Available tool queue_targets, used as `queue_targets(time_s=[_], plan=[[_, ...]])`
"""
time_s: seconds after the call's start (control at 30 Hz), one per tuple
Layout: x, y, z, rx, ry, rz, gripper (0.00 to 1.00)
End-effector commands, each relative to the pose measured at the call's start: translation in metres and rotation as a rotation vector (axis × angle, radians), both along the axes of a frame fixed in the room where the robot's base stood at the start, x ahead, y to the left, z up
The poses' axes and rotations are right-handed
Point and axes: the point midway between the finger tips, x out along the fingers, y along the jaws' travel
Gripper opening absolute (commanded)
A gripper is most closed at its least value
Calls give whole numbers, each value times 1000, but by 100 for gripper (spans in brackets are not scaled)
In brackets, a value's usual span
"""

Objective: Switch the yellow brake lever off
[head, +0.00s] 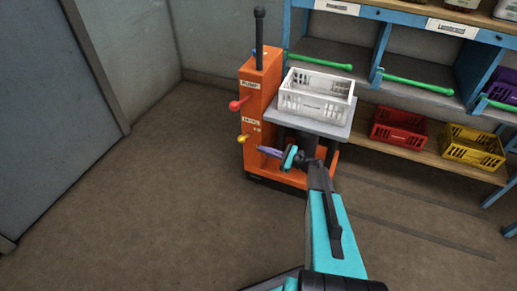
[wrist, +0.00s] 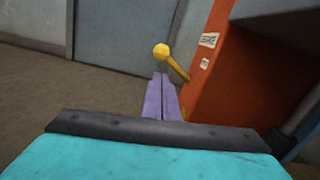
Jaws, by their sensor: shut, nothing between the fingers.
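The yellow brake lever (head: 243,138) sticks out from the left side of the orange cart (head: 255,97), below a red-knobbed lever (head: 238,103). In the wrist view the yellow lever (wrist: 163,52) has a round knob and slants up and left from the orange panel. My gripper (head: 262,149) is at the cart's front, just right of and a little below the yellow knob in the head view. Its purple fingers (wrist: 161,98) are shut together and empty. In the wrist view their tips lie just below the knob; I cannot tell whether they touch the lever.
A white crate (head: 316,108) sits on the cart's grey platform (head: 320,129). Blue shelving on the right holds a red crate (head: 399,129) and a yellow crate (head: 472,146). A black handle (head: 259,30) rises from the cart. The floor left of the cart is clear.

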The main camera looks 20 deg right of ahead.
Motion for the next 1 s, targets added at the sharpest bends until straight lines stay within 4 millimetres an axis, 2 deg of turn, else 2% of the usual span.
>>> queue_targets(time_s=[0.2, 0.47, 0.87, 1.0], plan=[[-10, -13, -2, 0, 1, 3, 0], [-12, -16, -2, 0, 2, 3, 0], [-12, -15, -2, -1, 2, 5, 0], [-9, -2, 4, -1, 2, 23, 0]])
